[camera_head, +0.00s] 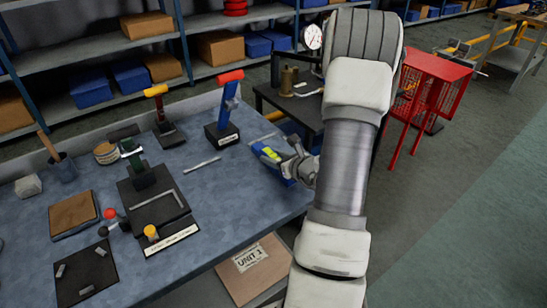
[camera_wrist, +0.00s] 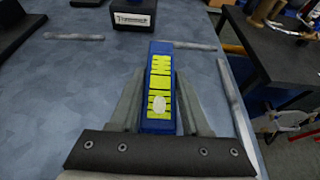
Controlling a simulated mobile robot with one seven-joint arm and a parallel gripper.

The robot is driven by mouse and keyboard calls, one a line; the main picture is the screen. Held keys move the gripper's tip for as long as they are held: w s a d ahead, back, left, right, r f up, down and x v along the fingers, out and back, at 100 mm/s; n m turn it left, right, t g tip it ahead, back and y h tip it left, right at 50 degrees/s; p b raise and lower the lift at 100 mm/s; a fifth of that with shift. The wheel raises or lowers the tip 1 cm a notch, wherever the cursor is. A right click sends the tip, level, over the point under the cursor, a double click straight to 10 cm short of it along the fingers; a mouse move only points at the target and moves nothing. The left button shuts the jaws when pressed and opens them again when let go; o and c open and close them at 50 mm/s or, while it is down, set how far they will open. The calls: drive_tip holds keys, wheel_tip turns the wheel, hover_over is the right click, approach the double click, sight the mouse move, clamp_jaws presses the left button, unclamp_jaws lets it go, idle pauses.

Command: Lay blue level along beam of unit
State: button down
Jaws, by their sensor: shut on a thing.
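My gripper (camera_head: 283,163) is shut on the blue level (camera_head: 268,153) near the right edge of the blue-grey table (camera_head: 235,195). In the wrist view the level (camera_wrist: 161,60) lies lengthwise between the two fingers (camera_wrist: 160,105), pointing away from me, with its yellow-green marked face and a pale round spot up. Its near end is hidden by my gripper. A board labelled UNIT 1 (camera_head: 250,262) lies low beneath the table's front edge. I cannot tell which part is the unit's beam.
Black bases with a red-topped blue post (camera_head: 228,100), an orange-topped post (camera_head: 160,105) and a green piece (camera_head: 133,158) stand on the table. A thin metal bar (camera_head: 201,165) lies left of the level. A dark bench (camera_head: 300,105) and red cart (camera_head: 425,90) stand beyond.

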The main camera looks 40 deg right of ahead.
drive_tip(key=c, duration=0.8)
unclamp_jaws()
drive_tip(key=shift+f, duration=0.15)
drive_tip(key=o, duration=0.4)
drive_tip(key=shift+o, duration=0.2)
drive_tip(key=shift+r, duration=0.2)
